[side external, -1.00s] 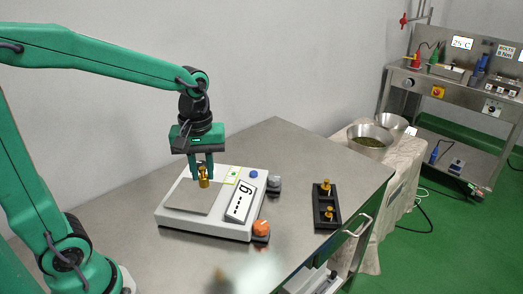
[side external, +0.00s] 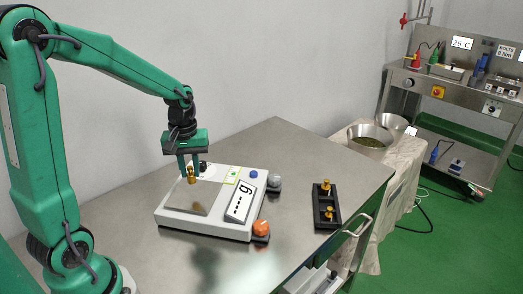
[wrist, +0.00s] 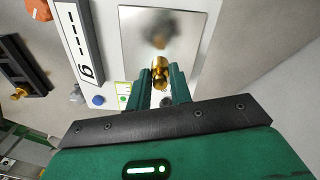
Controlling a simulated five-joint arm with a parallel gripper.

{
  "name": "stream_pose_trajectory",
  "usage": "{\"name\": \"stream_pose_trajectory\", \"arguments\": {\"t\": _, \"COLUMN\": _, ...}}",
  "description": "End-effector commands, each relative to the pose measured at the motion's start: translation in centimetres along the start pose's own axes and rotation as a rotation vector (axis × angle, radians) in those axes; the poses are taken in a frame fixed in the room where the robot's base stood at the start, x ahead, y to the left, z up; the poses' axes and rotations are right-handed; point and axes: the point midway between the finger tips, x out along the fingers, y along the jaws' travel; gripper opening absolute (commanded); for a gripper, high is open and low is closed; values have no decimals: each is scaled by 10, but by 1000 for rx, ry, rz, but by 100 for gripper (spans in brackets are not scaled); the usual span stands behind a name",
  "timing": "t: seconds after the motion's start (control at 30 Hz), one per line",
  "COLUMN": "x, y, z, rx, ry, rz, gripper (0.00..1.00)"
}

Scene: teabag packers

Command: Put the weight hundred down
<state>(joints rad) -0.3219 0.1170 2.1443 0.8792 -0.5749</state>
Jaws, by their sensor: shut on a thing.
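My gripper (side external: 190,175) is shut on a small brass weight (side external: 191,177). The weight hangs upright over the metal pan (side external: 182,203) of a white scale, near the pan's back left part. The weight (wrist: 160,72) also shows between the fingers of my gripper (wrist: 161,78) in the wrist view. A blurred reflection lies on the pan below it, and the weight looks apart from the pan. The scale's display (side external: 240,203) shows dashes and a g. No number on the weight can be read.
A black rack (side external: 316,215) with brass weights (side external: 325,187) stands right of the scale. A wall runs behind.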

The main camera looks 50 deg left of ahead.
Motion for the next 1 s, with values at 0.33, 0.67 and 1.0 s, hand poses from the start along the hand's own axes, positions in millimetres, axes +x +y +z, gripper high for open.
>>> {"name": "stream_pose_trajectory", "arguments": {"t": 0.33, "x": 29, "y": 0, "z": 1, "rx": 0, "ry": -4, "rz": -2, "gripper": 0}}
{"name": "stream_pose_trajectory", "arguments": {"t": 0.67, "x": 40, "y": 0, "z": 1, "rx": 0, "ry": 0, "rz": 0, "gripper": 0}}
{"name": "stream_pose_trajectory", "arguments": {"t": 1.0, "x": 43, "y": 0, "z": 1, "rx": 0, "ry": 0, "rz": 0, "gripper": 33}}
